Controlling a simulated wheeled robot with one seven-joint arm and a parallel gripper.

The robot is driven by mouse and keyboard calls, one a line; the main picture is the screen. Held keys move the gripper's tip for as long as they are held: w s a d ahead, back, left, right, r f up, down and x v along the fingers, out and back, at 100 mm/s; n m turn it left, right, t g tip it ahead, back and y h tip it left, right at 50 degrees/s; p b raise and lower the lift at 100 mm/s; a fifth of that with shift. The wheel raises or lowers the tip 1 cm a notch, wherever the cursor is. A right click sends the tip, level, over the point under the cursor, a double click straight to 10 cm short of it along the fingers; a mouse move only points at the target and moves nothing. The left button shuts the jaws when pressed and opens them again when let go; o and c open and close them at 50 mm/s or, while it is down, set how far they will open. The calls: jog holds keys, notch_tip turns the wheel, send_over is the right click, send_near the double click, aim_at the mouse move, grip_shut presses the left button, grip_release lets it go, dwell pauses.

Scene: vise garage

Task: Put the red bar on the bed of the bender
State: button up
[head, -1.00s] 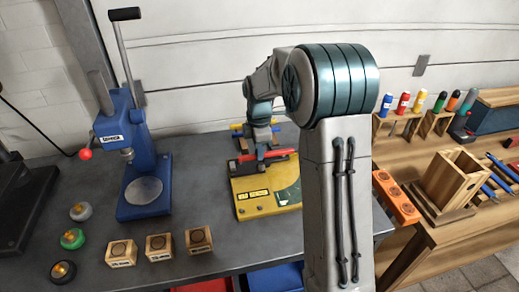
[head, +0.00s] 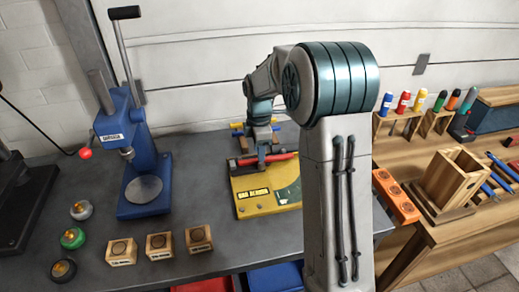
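The red bar (head: 282,157) lies crosswise at the back edge of the yellow bar bender (head: 251,203), nearly level, its right end slightly higher in the picture. My gripper (head: 262,158) points down at the middle of the bar and appears shut on it; the fingers are small and partly hidden. Whether the bar touches the bender's bed or hangs just above it, I cannot tell. My arm hides part of the bender's right side.
Blue and yellow bars (head: 238,127) lie behind the bender. A blue arbor press (head: 145,185) stands to the left. Several wooden blocks (head: 159,246) sit along the front of the table. A wooden bench (head: 450,225) with tools is at the right.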

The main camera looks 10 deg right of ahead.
notch_tip(320, 180, up, 12)
jog(key=s+f+m+t, duration=0.1)
jog(key=s+f+m, duration=0.1)
jog(key=s+m, duration=0.7)
jog(key=s+f+m+t, duration=0.1)
jog(key=s+m, duration=0.8)
jog(key=s, duration=0.9)
jog(key=shift+s+f+t, duration=0.35)
jog(key=shift+s+t, duration=0.05)
jog(key=shift+t, duration=0.1)
